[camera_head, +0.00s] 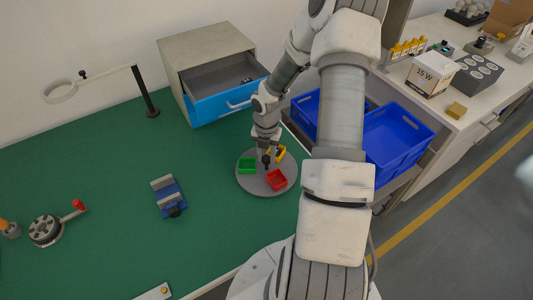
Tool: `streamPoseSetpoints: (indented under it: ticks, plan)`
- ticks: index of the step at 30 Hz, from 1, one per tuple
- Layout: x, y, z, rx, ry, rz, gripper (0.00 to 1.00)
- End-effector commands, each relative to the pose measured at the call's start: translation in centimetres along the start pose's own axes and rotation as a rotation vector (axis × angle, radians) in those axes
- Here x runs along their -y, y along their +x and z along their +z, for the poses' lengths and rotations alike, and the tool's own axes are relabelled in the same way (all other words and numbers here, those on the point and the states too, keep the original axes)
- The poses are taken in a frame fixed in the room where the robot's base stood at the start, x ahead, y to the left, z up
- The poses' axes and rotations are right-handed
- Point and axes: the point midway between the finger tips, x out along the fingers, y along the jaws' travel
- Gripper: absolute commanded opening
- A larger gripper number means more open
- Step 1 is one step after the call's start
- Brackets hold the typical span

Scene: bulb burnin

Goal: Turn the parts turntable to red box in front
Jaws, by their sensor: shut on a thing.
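The parts turntable (252,184) is a round grey disc on the green bench. It carries a green box (246,166) at the back left, a red box (277,180) at the front right and a yellow box (280,152) at the back right, partly hidden by my gripper. My gripper (266,162) points down over the middle of the turntable, between the boxes. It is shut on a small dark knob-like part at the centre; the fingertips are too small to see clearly.
A cabinet with an open blue-fronted drawer (225,97) stands behind the turntable. A blue vise (170,197) lies to its left. Blue crates (398,137) are to the right, partly behind my arm. A magnifier stand (148,95) is at the back left. Green bench around the vise is clear.

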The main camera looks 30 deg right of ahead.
Motion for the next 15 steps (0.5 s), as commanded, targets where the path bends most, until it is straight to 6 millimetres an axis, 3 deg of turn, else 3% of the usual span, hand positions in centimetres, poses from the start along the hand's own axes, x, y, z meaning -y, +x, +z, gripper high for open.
streamPoseSetpoints:
  ticks: [15]
  plan:
    - [-0.03,-0.06,0.1,0.002,-0.032,0.001,0.0]
